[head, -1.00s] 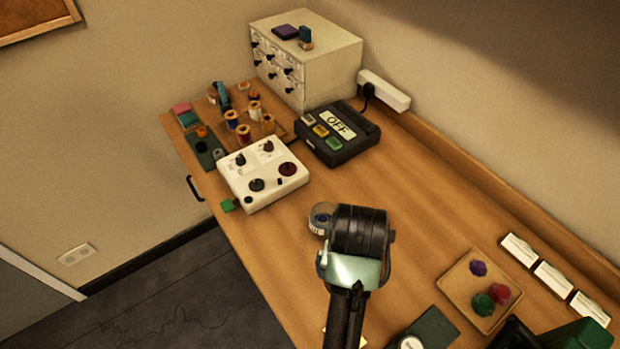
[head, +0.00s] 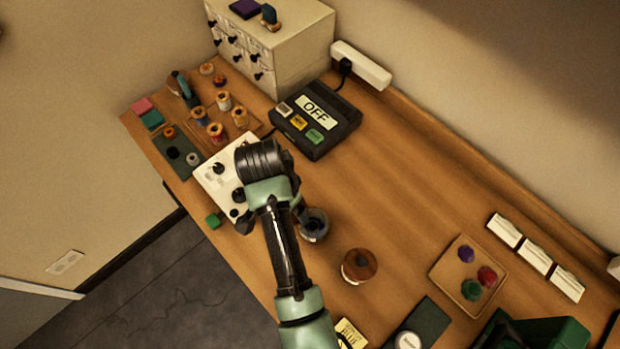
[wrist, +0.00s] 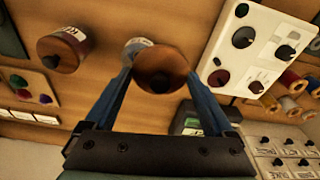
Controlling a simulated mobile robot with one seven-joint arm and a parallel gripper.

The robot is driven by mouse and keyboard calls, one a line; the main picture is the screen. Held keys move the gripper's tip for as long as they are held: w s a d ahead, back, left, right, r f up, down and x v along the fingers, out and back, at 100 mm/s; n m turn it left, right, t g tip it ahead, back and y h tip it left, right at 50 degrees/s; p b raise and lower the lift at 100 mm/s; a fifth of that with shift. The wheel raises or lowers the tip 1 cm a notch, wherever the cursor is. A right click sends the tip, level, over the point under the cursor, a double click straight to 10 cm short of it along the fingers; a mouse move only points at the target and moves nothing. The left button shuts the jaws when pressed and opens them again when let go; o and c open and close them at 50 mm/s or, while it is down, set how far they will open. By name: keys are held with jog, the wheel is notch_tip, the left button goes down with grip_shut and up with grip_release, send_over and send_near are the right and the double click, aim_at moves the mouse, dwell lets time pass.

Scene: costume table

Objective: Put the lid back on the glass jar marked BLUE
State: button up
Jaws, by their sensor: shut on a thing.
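My gripper (wrist: 158,74) is shut on a round brown lid (wrist: 162,66), its two blue fingers on either side of the lid. In the head view my arm hides the gripper's fingertips. An open glass jar (head: 314,226) with dark contents stands on the table just right of my arm. It also shows in the wrist view (wrist: 136,44), partly hidden behind the held lid, with a pale label I cannot read. The lid is apart from the jar, as far as I can tell.
A second jar (head: 359,266) with a brown lid on stands to the right. A white control box (head: 212,178) lies partly under my arm, with a black device reading OFF (head: 335,118) behind. A tray (head: 444,270) of coloured pieces is at right. The table between is clear.

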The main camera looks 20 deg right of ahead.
jog(key=d+m+p, duration=0.1)
jog(key=m, duration=0.1)
jog(key=s+d+r+m+p, duration=0.1)
jog(key=m, duration=0.1)
jog(key=d+m+g+p, duration=0.1)
jog(key=m, duration=0.1)
jog(key=shift+s+d+r+m+p, duration=0.2)
jog(key=shift+s+d+m+p, duration=0.1)
jog(key=shift+m, duration=0.1)
jog(key=f+m+b, duration=0.1)
jog(key=f, duration=0.1)
jog(key=f+b, duration=0.1)
jog(key=d+f+m+b, duration=0.1)
jog(key=f+b, duration=0.1)
jog(key=shift+s+f+m, duration=0.2)
jog(key=shift+f+m, duration=0.1)
jog(key=shift+f+b, duration=0.5)
jog(key=shift+f, duration=0.2)
jog(key=shift+r+p, duration=0.1)
jog(key=shift+p, duration=0.25)
jog(key=shift+f, duration=0.2)
dwell(1.4)
jog(key=o, duration=1)
jog(key=shift+o, duration=0.2)
